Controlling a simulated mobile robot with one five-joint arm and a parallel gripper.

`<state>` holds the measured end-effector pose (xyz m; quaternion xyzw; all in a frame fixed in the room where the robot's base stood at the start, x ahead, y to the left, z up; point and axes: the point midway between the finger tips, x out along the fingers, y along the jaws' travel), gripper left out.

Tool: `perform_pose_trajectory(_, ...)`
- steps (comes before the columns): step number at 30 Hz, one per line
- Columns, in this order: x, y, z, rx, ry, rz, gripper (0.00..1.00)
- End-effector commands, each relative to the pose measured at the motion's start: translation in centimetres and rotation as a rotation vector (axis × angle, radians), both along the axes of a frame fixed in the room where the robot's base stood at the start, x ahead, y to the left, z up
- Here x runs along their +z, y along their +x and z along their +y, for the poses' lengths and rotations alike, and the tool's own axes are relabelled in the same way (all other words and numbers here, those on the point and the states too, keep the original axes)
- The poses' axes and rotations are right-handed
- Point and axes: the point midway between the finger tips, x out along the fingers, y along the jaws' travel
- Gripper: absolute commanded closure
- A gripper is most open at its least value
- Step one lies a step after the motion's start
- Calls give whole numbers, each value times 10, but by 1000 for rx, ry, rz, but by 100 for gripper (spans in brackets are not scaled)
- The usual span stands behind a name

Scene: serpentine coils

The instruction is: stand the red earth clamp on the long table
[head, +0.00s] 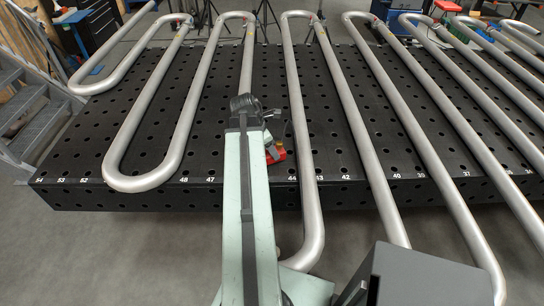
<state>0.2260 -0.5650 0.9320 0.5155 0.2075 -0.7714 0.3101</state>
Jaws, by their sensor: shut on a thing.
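The red earth clamp (275,153) shows just right of my arm, over the front part of the long table (80,140), which is black with rows of holes. Part of the clamp is hidden behind my arm. My gripper (269,137) is mostly hidden by my own arm and is shut on the clamp. I cannot tell whether the clamp touches the table top.
Silver serpentine tubes (184,110) lie across the table, and some hang over its front edge. One tube (303,150) runs close to the right of the clamp. Metal steps (30,110) stand at the left. Bare table shows between the tubes.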

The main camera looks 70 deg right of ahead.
Motion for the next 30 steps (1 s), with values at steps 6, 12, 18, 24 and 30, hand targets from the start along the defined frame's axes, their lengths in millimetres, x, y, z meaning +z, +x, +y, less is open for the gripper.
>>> perform_pose_trajectory(6, -15, 0, 0, 0, -1, 1, 100)
perform_pose_trajectory(12, -17, -1, 0, -1, -1, 0, 100)
perform_pose_trajectory(18, -18, -1, 0, -1, 0, 0, 31)
perform_pose_trajectory(24, -18, -1, 0, -1, 0, 0, 31)
perform_pose_trajectory(30, -8, 0, 1, -1, 0, 0, 31)
